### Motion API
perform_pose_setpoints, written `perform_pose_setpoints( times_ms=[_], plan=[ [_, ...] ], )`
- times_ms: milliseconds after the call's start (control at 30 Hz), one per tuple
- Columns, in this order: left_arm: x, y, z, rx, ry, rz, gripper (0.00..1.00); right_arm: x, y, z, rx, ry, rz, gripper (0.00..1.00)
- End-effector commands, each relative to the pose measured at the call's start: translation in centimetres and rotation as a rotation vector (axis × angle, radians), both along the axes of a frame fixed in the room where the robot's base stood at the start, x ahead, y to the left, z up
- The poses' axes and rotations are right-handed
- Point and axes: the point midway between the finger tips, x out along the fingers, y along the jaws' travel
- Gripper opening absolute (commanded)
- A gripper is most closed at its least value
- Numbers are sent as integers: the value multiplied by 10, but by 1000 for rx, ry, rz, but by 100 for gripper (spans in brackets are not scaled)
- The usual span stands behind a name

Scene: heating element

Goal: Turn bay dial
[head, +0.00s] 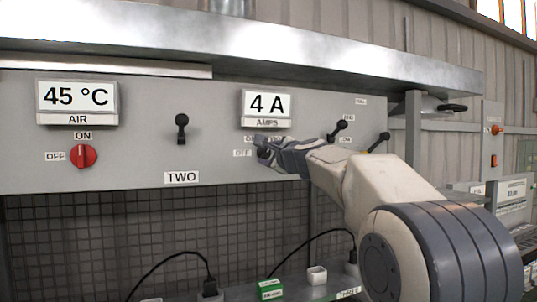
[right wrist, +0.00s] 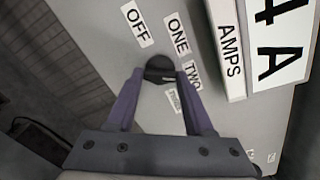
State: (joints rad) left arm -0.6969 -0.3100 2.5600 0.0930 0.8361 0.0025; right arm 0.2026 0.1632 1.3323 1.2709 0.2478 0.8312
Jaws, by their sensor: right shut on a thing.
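The bay dial is a dark knob (right wrist: 160,69) on the grey panel (head: 215,150), below the "4 A" AMPS display (head: 266,104). In the right wrist view, labels OFF, ONE and TWO and a partly hidden fourth one lie around it. My right gripper (head: 268,152) is at this knob, and in the right wrist view its two fingers (right wrist: 160,80) are shut on the knob's sides. In the head view the gripper hides most of the knob. My left gripper is not in view.
A red ON/OFF dial (head: 83,156) sits under the "45 °C" AIR display (head: 77,97). A black lever (head: 182,127) is above the TWO label. Two more levers (head: 338,130) (head: 378,142) are at right. Black cables, a green box (head: 270,289) and a white cup (head: 317,275) are below.

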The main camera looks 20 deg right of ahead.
Motion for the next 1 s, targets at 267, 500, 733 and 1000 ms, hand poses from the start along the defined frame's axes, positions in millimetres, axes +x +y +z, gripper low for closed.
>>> perform_pose_setpoints(
  times_ms=[267,500,733,1000],
  plan=[
    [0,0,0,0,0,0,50,0,0,-2,3,4,0,0],
    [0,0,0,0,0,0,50,0,0,-2,2,4,0,82],
    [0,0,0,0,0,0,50,0,0,-1,1,1,0,82],
    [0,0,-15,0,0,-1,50,-31,-1,-3,1,-2,-1,82]
  ],
)
